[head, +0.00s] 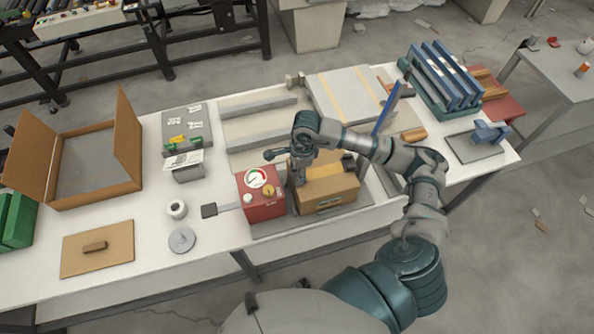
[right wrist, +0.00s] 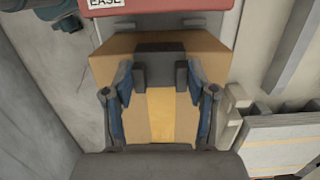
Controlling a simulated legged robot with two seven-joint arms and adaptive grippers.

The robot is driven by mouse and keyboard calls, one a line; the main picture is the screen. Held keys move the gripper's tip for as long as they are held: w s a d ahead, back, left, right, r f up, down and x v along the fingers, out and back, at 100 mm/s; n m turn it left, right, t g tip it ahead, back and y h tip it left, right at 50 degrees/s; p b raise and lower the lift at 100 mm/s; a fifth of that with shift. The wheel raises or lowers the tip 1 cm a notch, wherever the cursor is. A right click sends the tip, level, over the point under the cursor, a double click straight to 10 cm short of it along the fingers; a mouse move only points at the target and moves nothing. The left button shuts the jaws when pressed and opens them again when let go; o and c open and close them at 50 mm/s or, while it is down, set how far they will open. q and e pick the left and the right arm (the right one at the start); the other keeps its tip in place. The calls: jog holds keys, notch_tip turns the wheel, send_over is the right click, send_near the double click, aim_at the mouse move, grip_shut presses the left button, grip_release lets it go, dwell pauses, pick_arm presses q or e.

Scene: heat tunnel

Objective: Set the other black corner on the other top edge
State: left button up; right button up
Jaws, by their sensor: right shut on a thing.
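A brown carton (head: 328,190) with a yellow tape strip stands beside the red gauge box. One black corner (head: 348,163) sits on the carton's right top edge in the head view. My right gripper (head: 299,180) is over the carton's left end, next to the red box. In the right wrist view its blue-padded fingers (right wrist: 160,85) are shut on the other black corner (right wrist: 160,62), which is at the carton's far top edge. I cannot tell whether that corner touches the carton. My left gripper is not in view.
The red gauge box (head: 262,198) stands close to the carton's left end. A blue upright bar (head: 387,108) rises behind the carton. An open cardboard box (head: 122,150), a tape roll (head: 177,209) and a blue rack (head: 445,75) stand farther off. The table's front edge is near.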

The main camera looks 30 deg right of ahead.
jog(key=shift+f, duration=0.25)
jog(key=o, duration=1.5)
jog(key=shift+o, duration=1.2)
jog(key=shift+r, duration=0.1)
notch_tip(320, 180, up, 9)
jog(key=p, duration=0.4)
